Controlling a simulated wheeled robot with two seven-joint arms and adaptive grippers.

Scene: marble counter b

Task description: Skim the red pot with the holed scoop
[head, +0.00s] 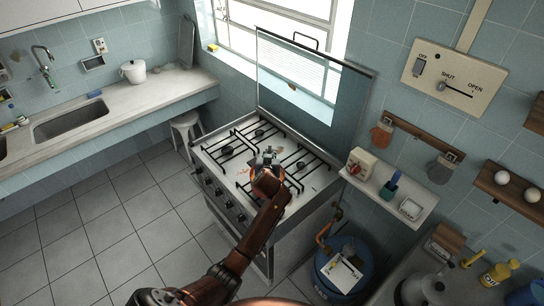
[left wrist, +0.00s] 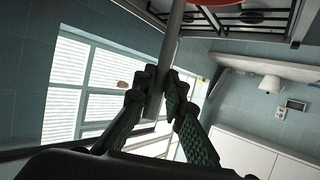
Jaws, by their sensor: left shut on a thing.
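My left gripper (head: 268,157) is over the middle of the stove in the head view. In the left wrist view its two green padded fingers (left wrist: 163,88) are shut on a grey rod-like handle, which I take for the holed scoop (left wrist: 174,40). The handle runs up out of the top of that view, and the scoop's holed end is not visible. A red rim, likely the red pot (left wrist: 222,2), shows at the top edge of the left wrist view. In the head view my arm and gripper cover most of that spot, so I cannot make out the pot clearly. My right gripper is not in view.
The stove (head: 222,165) has black grates and a raised glass lid (head: 310,85) behind. A wall shelf (head: 405,195) with small items is to its right, above a blue gas cylinder (head: 343,270). A stool (head: 185,125) stands left. The tiled floor at left is clear.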

